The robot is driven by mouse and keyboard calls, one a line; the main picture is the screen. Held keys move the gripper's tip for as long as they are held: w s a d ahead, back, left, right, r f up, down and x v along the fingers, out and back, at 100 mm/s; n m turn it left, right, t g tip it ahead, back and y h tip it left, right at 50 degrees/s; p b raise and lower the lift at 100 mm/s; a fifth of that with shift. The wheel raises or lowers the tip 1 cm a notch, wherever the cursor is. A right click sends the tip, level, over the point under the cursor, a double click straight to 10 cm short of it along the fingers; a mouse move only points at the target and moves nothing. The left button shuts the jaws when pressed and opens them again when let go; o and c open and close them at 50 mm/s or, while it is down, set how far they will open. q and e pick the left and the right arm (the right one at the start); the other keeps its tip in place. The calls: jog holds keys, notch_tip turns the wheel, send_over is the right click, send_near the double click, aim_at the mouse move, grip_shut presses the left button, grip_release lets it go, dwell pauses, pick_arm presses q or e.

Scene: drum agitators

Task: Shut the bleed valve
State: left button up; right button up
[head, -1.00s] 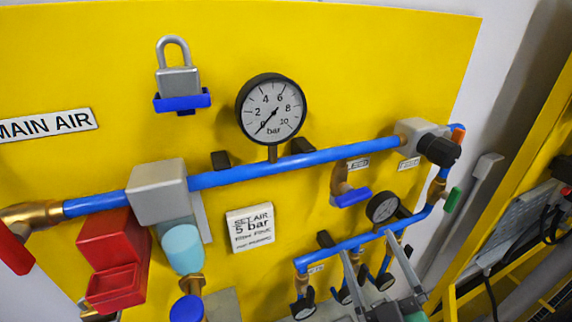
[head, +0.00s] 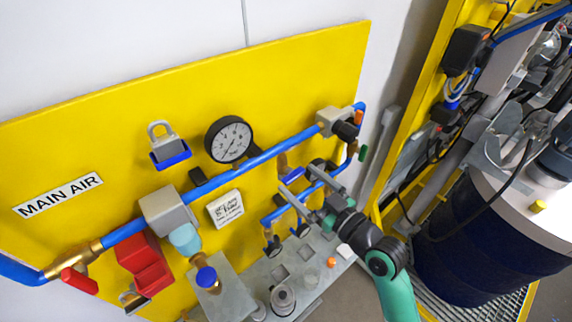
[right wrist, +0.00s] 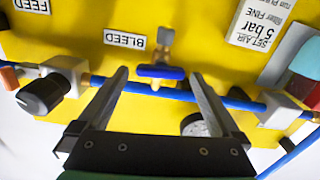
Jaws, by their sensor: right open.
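The bleed valve has a blue bar handle (right wrist: 161,72) on a tan and grey stub, beside the BLEED label (right wrist: 125,40) in the right wrist view, which shows the panel upside down. The handle lies crosswise to the stub, roughly along the blue pipe. In the head view the valve (head: 291,174) hangs below the main pipe, partly hidden by my gripper. My right gripper (head: 307,182) is open in front of it. In the right wrist view its two fingertips (right wrist: 156,75) stand either side of the handle, with gaps. Depth to the handle is hard to tell. My left gripper is not in view.
The main blue pipe (head: 240,168) runs above the valve, with a large gauge (head: 228,140) over it. A black knob (right wrist: 45,94) sits to one side. A dark drum (head: 462,245) stands right.

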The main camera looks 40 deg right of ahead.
aim_at(286, 168)
jog(key=w, duration=0.6)
jog(key=shift+d+p, duration=0.15)
jog(key=shift+p, duration=0.15)
jog(key=c, duration=1.2)
jog(key=shift+m, duration=0.7)
jog(key=o, duration=1.2)
jog(key=shift+s, duration=0.15)
